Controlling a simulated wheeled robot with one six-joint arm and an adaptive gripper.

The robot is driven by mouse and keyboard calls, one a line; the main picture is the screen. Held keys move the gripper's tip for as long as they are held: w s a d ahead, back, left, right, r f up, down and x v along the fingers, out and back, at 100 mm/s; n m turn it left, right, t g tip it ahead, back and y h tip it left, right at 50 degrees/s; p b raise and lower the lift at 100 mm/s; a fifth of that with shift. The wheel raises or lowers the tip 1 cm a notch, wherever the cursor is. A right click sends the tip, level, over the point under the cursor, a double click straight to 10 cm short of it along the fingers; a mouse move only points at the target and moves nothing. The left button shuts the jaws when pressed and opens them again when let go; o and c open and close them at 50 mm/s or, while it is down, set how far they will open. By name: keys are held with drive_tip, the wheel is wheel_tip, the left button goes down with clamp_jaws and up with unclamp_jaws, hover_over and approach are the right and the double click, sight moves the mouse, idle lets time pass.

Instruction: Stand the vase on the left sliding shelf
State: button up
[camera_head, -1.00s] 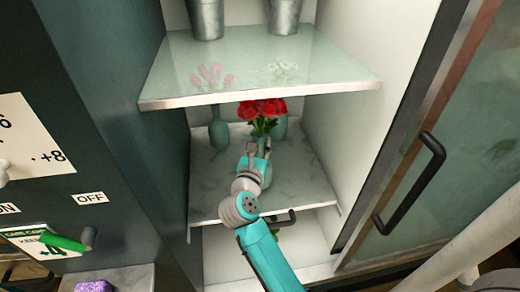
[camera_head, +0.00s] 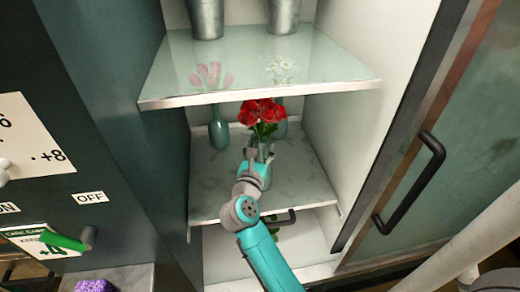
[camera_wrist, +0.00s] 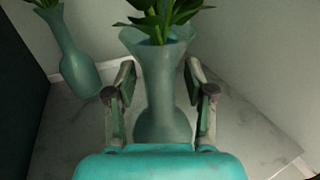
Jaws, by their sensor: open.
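A green glass vase (camera_head: 264,149) with red roses (camera_head: 262,115) stands upright over the marble-topped sliding shelf (camera_head: 215,185) inside the cabinet. In the wrist view the vase (camera_wrist: 163,85) is between the two fingers of my open gripper (camera_wrist: 160,80), with a gap visible on each side. In the head view my gripper (camera_head: 255,160) is just in front of the vase and hides its lower part. My gripper's body covers the very bottom of the vase in the wrist view.
Another vase (camera_head: 218,130) stands at the left, also seen in the wrist view (camera_wrist: 78,60). A third vase (camera_head: 280,122) is behind the roses. A glass shelf (camera_head: 260,92) with metal buckets hangs above. A glass door (camera_head: 455,190) is on the right.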

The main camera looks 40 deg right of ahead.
drive_tip(key=v, duration=1.2)
drive_tip(key=shift+s, duration=0.1)
drive_tip(key=s+a+r+n+t+y, duration=0.1)
drive_tip(key=s+a+n+t+y, duration=0.15)
drive_tip(key=s+n+t, duration=1.15)
drive_tip(key=s+a+f+n+g+y, duration=0.4)
drive_tip(key=s+n, duration=0.5)
drive_tip(key=n, duration=0.7)
drive_tip(key=s+a+f+n+g+y, duration=0.5)
drive_tip(key=s+a+f+n+y, duration=0.1)
drive_tip(key=n, duration=1.1)
drive_tip(key=s+f+y, duration=0.1)
drive_tip(key=s+y, duration=0.1)
drive_tip(key=s, duration=0.1)
drive_tip(key=shift+s+a, duration=0.2)
drive_tip(key=shift+a, duration=0.2)
drive_tip(key=shift+y, duration=0.25)
